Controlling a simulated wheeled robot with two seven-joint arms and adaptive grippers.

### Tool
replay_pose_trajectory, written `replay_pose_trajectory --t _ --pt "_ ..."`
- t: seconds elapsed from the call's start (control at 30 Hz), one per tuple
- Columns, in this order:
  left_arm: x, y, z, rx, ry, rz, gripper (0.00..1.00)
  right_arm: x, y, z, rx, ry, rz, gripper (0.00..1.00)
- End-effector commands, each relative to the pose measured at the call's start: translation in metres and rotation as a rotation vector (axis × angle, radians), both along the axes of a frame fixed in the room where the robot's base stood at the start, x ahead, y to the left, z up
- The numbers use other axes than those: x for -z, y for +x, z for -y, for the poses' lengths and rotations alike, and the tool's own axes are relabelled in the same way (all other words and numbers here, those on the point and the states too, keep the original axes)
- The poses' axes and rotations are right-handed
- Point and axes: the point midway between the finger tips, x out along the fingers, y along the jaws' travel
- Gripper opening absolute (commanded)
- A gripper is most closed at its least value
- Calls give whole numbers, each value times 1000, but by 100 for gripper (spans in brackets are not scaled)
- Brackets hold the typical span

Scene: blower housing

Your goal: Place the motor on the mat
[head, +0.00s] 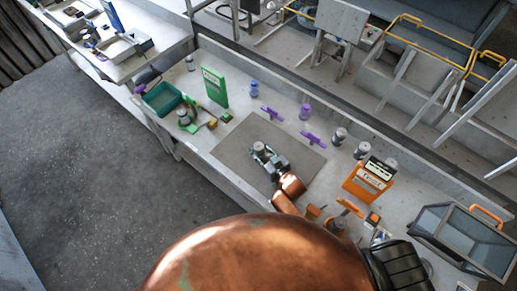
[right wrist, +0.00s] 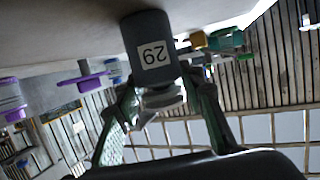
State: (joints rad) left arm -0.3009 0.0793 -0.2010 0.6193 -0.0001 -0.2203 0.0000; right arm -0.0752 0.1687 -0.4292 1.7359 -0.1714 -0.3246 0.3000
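The motor (head: 259,149) is a grey cylinder with a pale top, over the middle of the grey mat (head: 234,148) in the head view. In the right wrist view the motor (right wrist: 150,50) is dark grey with a white number label that reads upside down. My right gripper (head: 272,161) has its fingers on both sides of the motor near its narrower end, and they appear shut on it. The motor's far end is close to the surface, but I cannot tell whether it touches. My left gripper is not in view.
Purple parts (head: 312,139) lie at the mat's far edge. Grey cylinders (head: 339,136) and an orange box (head: 367,182) stand to the right. A green panel (head: 215,87) and a green bin (head: 162,98) stand at the left. The mat's left part is clear.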

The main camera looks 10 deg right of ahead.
Motion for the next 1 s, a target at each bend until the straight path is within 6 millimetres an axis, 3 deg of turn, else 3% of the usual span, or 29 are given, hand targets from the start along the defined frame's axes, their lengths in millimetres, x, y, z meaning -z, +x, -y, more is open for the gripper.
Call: replay_pose_trajectory --t 0.23,0.57,0.77,1.0 --pt "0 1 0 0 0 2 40 0 0 0 0 0 -1 53" --pt "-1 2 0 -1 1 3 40 -4 0 0 0 0 1 53" --pt "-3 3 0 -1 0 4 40 -10 -25 9 1 -1 -1 53" --pt "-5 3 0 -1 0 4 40 -25 -71 25 1 -1 -2 53"
